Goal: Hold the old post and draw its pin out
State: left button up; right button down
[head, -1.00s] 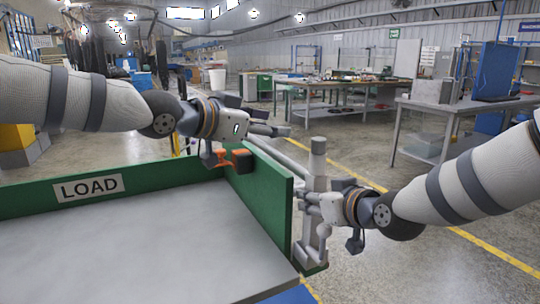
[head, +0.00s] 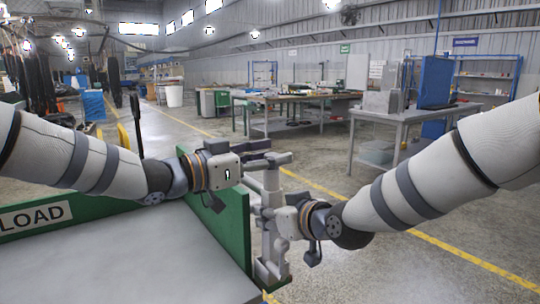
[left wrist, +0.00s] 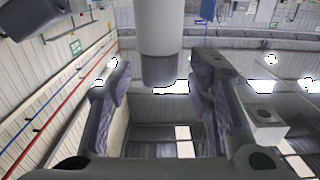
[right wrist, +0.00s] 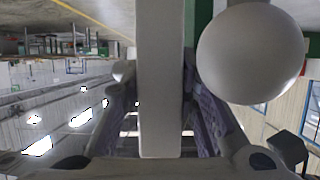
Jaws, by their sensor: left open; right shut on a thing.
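The old post (head: 271,185) is a grey upright beside the end of the green panel in the head view. My right gripper (head: 272,220) is shut on it at mid-height. In the right wrist view the post (right wrist: 160,80) is a flat grey bar between the fingers, with a round grey end (right wrist: 250,52) beside it. My left gripper (head: 270,154) is open at the post's top. In the left wrist view a grey cylinder (left wrist: 160,30) with a darker end reaches between its spread fingers. It may be the pin; I cannot tell whether the fingers touch it. The pin's full length is hidden.
The green panel (head: 233,228) edges a grey flat surface (head: 130,260) with a LOAD sign (head: 35,217) at left. A grey workbench (head: 410,118) stands at the back right. The floor right of the post is open, with a yellow line.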

aim_at(272, 154)
pick_arm(q)
jog(key=shift+w+d, duration=0.2)
jog(key=shift+d, duration=0.05)
jog(key=shift+c, duration=0.2)
grip_shut()
jog(key=shift+r, duration=0.6)
jog(key=shift+r, duration=3.05)
jog(key=shift+r, duration=1.5)
